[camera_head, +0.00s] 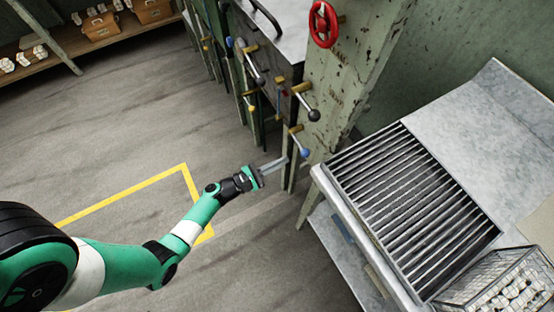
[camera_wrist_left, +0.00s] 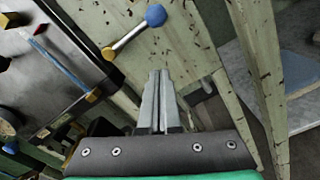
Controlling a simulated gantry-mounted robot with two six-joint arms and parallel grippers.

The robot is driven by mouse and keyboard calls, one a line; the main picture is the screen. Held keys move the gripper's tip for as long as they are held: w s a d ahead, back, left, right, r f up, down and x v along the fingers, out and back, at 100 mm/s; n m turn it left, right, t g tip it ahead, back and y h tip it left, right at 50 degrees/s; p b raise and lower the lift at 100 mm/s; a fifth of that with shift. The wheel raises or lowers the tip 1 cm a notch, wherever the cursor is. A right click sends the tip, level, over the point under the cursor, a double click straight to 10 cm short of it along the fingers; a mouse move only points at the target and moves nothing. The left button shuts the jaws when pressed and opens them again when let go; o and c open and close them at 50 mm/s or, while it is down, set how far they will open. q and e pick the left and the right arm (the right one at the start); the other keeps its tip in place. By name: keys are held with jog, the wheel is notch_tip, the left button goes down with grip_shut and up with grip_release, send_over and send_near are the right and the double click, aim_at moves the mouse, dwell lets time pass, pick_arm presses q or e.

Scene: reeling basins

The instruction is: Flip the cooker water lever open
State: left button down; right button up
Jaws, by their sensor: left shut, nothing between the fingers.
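My left gripper (camera_head: 284,161) is just left of and slightly below the knob in the head view. In the left wrist view its fingers (camera_wrist_left: 158,73) are together and empty, below the knob with a visible gap in the picture. My right gripper is not in view.
A slatted metal table (camera_head: 318,172) stands at right, with a wire basket (camera_head: 500,285) of white pieces. The floor at left is open.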

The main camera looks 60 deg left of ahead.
pick_arm(q)
jog(key=w, duration=0.2)
jog(key=w+b, duration=0.1)
jog(key=w, duration=0.3)
jog(key=shift+d+f+b, duration=0.2)
jog(key=shift+d+b, duration=0.05)
jog(key=shift+b, duration=0.15)
jog(key=r+p, duration=0.1)
jog(key=d+r+p, duration=0.1)
jog(key=s+r, duration=0.1)
jog(key=shift+d+r+p, duration=0.2)
jog(key=shift+d+p, duration=0.05)
jog(key=shift+p, duration=0.15)
jog(key=shift+d+r, duration=0.1)
jog(key=shift+d, duration=0.1)
